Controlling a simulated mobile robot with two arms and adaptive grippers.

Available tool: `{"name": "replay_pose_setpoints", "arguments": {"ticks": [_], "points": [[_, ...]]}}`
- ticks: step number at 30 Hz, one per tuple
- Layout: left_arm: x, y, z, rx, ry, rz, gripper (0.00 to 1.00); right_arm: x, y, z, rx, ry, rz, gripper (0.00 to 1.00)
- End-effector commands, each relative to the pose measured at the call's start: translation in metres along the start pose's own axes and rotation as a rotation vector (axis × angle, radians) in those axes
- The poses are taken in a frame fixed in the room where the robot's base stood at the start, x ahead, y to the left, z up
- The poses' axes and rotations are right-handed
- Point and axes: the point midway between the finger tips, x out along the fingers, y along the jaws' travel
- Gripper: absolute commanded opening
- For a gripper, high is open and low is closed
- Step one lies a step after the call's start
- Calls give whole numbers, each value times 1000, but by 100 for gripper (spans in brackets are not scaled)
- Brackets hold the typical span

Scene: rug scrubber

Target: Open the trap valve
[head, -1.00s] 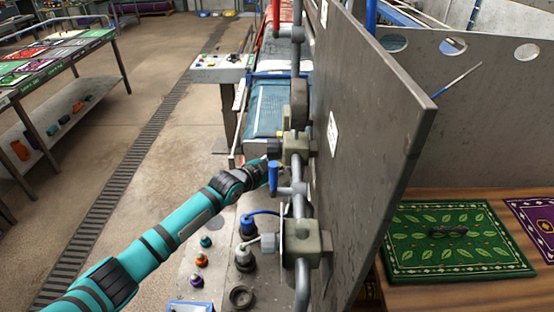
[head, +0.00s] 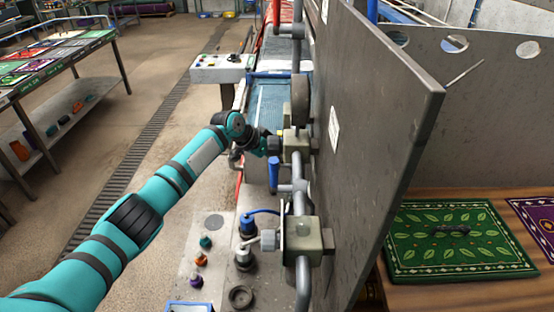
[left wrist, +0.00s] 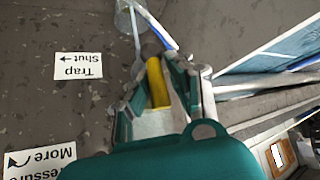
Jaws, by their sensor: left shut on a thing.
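The trap valve shows as a grey-green block (head: 297,141) on the vertical pipe in the head view. Its yellow handle (left wrist: 157,82) shows in the left wrist view, beside a white label (left wrist: 78,66) reading "Trap Shut" with an arrow, upside down. My left gripper (head: 272,146) is at the left side of this valve block. In the left wrist view its fingers lie on both sides of the yellow handle, shut on it. In the head view the gripper hides most of the handle. My right gripper is not in view.
A blue-handled lever (head: 273,176) hangs just below my gripper. A lower valve block (head: 302,241) and a red lever (head: 276,12) share the pipework. A large grey panel (head: 375,130) stands close on the right. A bench with colored knobs (head: 201,259) lies below.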

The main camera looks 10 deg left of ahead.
Motion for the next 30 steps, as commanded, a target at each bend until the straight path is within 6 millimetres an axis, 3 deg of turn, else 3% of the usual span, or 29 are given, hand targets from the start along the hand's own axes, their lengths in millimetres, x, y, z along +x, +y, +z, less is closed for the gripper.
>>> {"name": "replay_pose_setpoints", "arguments": {"ticks": [16, 17, 21, 30], "points": [[6, 6, 5, -17, -27, 31, 0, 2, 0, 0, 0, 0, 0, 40], [6, 6, 5, -17, -27, 31, 23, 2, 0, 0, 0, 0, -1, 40], [5, 5, 5, -16, -26, 29, 39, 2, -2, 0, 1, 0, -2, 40], [0, 2, 2, -14, -20, 21, 39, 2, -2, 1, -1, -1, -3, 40]]}}
